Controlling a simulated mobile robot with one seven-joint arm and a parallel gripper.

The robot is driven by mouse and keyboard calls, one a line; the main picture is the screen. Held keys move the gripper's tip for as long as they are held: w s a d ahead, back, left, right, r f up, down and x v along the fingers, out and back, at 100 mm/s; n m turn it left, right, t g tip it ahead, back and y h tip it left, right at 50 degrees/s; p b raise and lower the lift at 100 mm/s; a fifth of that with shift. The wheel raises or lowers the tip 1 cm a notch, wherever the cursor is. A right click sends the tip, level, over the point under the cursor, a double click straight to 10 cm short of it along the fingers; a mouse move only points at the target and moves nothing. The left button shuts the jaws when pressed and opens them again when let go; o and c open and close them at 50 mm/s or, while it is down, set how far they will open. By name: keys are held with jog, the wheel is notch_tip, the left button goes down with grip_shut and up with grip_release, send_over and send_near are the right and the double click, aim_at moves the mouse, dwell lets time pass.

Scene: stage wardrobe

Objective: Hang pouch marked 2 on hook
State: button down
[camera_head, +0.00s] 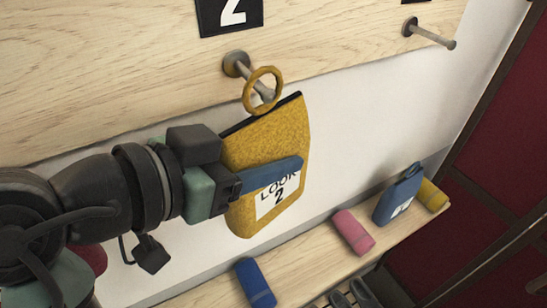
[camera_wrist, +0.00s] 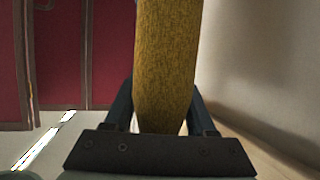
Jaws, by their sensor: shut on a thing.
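The yellow pouch (camera_head: 262,137) bears a white label reading "LOOK 2" and has a yellow ring (camera_head: 249,95) at its top. My gripper (camera_head: 272,172) is shut on the pouch, one blue-grey finger across its front. In the wrist view the pouch (camera_wrist: 166,60) stands between the two fingers. The metal hook (camera_head: 236,64) sticks out of the wooden board below a black plate marked 2 (camera_head: 230,14). The ring is at the hook's peg and the peg's end shows inside the ring's outline. I cannot tell whether the ring rests on the peg.
A second hook (camera_head: 432,34) is on the board at right. On the wooden bench (camera_head: 300,262) below are a blue roll (camera_head: 255,283), a pink roll (camera_head: 353,232), a blue pouch (camera_head: 397,194) and a yellow roll (camera_head: 432,195). Dark red panels (camera_head: 500,170) stand at right.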

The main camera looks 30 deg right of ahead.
jog(key=shift+w, duration=0.55)
jog(key=shift+w+f+b, duration=0.5)
jog(key=shift+w+f, duration=0.05)
jog(key=shift+w, duration=0.05)
jog(key=shift+c, duration=0.7)
grip_release()
